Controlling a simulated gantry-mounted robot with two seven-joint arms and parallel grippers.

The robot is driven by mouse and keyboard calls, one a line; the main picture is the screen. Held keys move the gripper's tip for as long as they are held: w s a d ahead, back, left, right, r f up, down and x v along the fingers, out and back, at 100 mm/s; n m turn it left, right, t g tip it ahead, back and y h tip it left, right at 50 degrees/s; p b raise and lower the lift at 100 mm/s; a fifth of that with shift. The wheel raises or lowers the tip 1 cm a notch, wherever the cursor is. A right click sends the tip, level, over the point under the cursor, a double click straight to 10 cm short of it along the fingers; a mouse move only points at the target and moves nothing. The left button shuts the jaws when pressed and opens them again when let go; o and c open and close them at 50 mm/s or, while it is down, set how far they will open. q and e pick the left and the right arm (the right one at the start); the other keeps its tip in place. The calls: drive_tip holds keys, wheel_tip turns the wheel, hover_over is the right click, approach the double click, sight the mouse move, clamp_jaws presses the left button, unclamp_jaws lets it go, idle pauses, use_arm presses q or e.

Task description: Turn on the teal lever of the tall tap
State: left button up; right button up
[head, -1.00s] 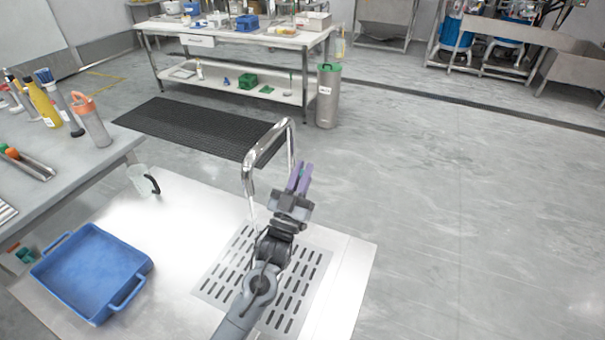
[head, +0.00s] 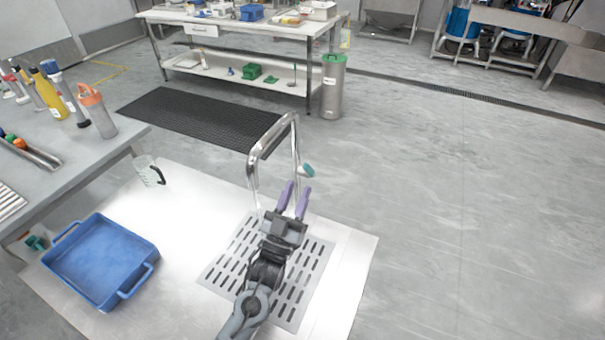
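The tall tap (head: 253,168) is a chrome, squared arch at the back of the metal table, above a slotted drain plate. A pale stream, seemingly water, runs down below its spout. Its teal lever (head: 308,170) sticks out to the right of the tap's upright. My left gripper (head: 294,196) has two purple fingers, spread apart with nothing between them. It is in front of the upright, just below and left of the lever, and looks apart from it. The tap's base is hidden behind my gripper. My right gripper is not in view.
A blue tray (head: 63,268) lies on the left of the metal table, with a clear jug (head: 147,171) behind it. A side table (head: 100,143) with bottles stands at the left. The slotted drain plate (head: 322,250) is bare around my arm.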

use_arm(q)
drive_tip(key=shift+v, duration=1.95)
